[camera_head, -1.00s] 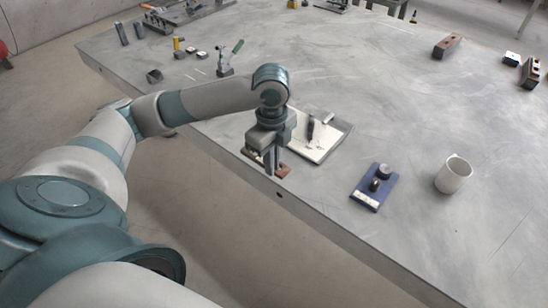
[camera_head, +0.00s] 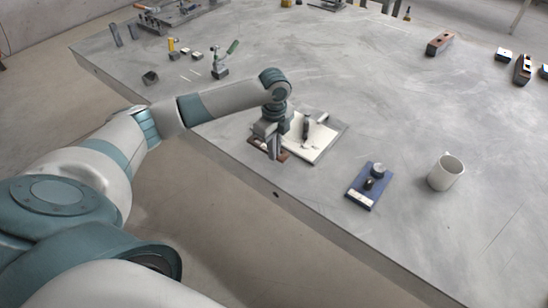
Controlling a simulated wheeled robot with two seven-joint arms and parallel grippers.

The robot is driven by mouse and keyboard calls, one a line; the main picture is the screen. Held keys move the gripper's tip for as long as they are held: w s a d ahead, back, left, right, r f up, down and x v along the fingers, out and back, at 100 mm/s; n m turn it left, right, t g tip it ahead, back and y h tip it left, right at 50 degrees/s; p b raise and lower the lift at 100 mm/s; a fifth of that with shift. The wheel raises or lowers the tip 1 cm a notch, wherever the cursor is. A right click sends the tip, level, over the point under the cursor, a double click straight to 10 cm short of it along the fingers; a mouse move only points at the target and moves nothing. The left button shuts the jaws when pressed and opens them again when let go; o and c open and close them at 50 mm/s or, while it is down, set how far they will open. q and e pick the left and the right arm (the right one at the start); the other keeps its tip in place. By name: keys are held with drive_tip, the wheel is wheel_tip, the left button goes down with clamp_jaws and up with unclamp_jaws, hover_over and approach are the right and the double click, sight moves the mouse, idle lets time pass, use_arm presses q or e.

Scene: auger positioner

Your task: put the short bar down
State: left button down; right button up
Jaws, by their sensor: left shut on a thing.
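My left gripper (camera_head: 273,151) points down near the front edge of the table, shut on a short brown bar. The short bar (camera_head: 283,156) shows on both sides of the fingers; its middle is hidden by them. It is beside the left side of a flat tray with a white surface (camera_head: 322,150). I cannot tell whether the bar touches the table or is just above it. My right gripper is not in view.
A blue plate with black knobs (camera_head: 357,198) and a white mug (camera_head: 446,173) stand to the right. A green-handled clamp (camera_head: 220,68) and small parts are at the back left. Brownish blocks (camera_head: 440,44) lie at the far right. The grey table (camera_head: 400,110) is mostly clear.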

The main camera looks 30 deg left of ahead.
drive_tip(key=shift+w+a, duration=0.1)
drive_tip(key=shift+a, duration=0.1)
use_arm(q)
drive_tip(key=shift+f+p, duration=0.3)
drive_tip(key=shift+f, duration=0.25)
drive_tip(key=shift+f+p, duration=0.35)
drive_tip(key=shift+f, duration=1.1)
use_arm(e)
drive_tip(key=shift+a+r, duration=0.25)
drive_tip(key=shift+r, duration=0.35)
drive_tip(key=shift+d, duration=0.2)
use_arm(q)
drive_tip(key=c, duration=1.9)
unclamp_jaws()
drive_tip(key=shift+f, duration=0.1)
drive_tip(key=shift+s, duration=0.1)
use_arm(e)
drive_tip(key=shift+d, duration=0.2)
